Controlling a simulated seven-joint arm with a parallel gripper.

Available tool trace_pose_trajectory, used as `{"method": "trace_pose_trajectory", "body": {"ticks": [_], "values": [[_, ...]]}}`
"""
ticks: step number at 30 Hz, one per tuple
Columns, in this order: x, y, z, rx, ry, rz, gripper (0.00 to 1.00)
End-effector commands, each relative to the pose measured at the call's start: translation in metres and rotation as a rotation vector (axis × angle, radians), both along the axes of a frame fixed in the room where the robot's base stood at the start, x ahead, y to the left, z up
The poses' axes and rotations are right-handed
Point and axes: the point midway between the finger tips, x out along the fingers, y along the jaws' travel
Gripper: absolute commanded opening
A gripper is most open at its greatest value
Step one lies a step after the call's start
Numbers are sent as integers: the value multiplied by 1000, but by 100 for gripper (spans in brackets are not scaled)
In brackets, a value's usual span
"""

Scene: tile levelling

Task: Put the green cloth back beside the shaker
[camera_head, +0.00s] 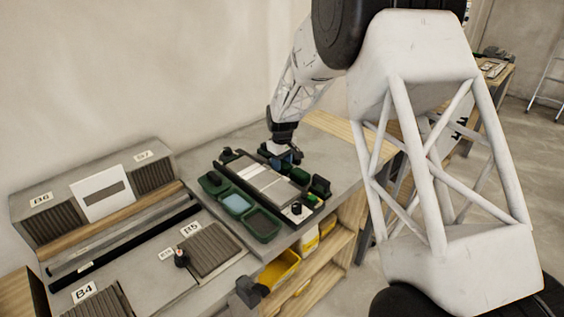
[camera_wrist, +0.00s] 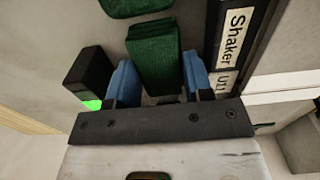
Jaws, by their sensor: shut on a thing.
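The green cloth (camera_wrist: 155,58) is a dark green folded pad in the wrist view. My gripper (camera_wrist: 158,82) has a blue-padded finger on each side of it and is shut on it. In the head view my gripper (camera_head: 283,158) is low over the far end of the bench, and I cannot make out the cloth there. A dark strip with a white "Shaker" label (camera_wrist: 236,32) runs just right of the cloth in the wrist view. Whether the cloth touches the surface below is unclear.
A black block (camera_wrist: 90,78) with a green lit patch is close left of my fingers. Another dark green piece (camera_wrist: 137,6) lies beyond the cloth. On the bench (camera_head: 135,268), several dark green trays (camera_head: 262,223) line a dark rack with pale tiles (camera_head: 265,184). A yellow bin (camera_head: 280,268) is below.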

Motion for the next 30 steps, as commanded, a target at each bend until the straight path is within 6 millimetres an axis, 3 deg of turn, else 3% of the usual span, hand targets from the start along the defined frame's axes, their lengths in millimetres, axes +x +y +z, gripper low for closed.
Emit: {"method": "trace_pose_trajectory", "body": {"ticks": [10,11,16,20,23,30], "values": [[0,0,-1,0,1,0,24],[0,0,-1,0,1,0,52],[0,0,-1,-1,1,0,77],[0,0,-1,-1,1,0,77],[0,0,-1,0,1,0,85],[-1,1,0,0,1,0,85]]}}
